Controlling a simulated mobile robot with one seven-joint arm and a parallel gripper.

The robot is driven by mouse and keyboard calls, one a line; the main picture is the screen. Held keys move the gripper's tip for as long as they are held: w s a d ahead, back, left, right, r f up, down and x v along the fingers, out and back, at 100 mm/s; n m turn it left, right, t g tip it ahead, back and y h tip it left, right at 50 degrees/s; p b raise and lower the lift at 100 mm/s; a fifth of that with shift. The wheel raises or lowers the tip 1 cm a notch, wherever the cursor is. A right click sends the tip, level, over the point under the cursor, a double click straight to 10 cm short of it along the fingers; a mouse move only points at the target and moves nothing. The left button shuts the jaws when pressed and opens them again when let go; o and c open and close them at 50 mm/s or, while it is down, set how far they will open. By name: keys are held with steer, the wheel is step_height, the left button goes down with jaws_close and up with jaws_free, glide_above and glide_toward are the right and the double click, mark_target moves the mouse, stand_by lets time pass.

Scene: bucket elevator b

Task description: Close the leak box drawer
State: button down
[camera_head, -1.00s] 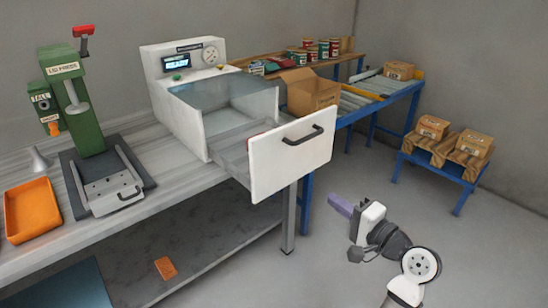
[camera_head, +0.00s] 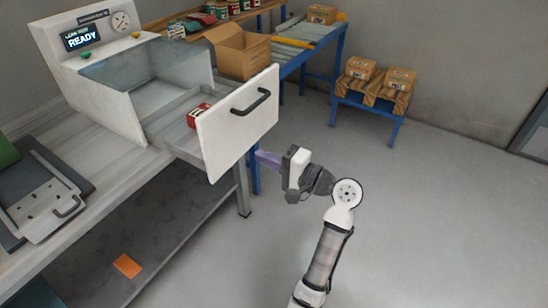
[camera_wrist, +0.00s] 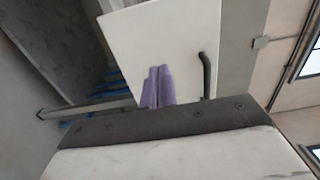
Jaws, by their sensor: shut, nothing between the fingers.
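The leak box (camera_head: 130,90) is a white machine with a small screen reading READY, standing on the workbench. Its drawer (camera_head: 222,132) is pulled out toward the front right, with a white front panel and a black bar handle (camera_head: 252,101). A red can (camera_head: 198,115) lies inside the drawer behind the panel. My gripper (camera_head: 262,158) has purple fingers, shut and empty, just right of and below the panel in the head view. In the wrist view the purple fingers (camera_wrist: 157,88) point at the white panel (camera_wrist: 150,45), left of the handle (camera_wrist: 205,75). Contact cannot be told.
A cardboard box (camera_head: 238,52) stands behind the drawer by the blue-framed conveyor (camera_head: 305,52). A low blue stand (camera_head: 368,103) with cartons is at the back right. The bench leg (camera_head: 243,190) is below the drawer. The floor at right is clear.

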mark_target(227, 142)
steer(key=p+x, duration=0.2)
steer(key=x, duration=0.7)
steer(key=b+x, duration=0.3)
steer(key=x, duration=2.2)
steer(key=shift+w+a+f, duration=0.1)
steer(key=shift+w+a, duration=0.1)
steer(key=shift+a, duration=0.15)
steer(key=shift+w+a, duration=0.15)
steer(key=shift+r, duration=0.3)
steer(key=shift+a+r, duration=0.1)
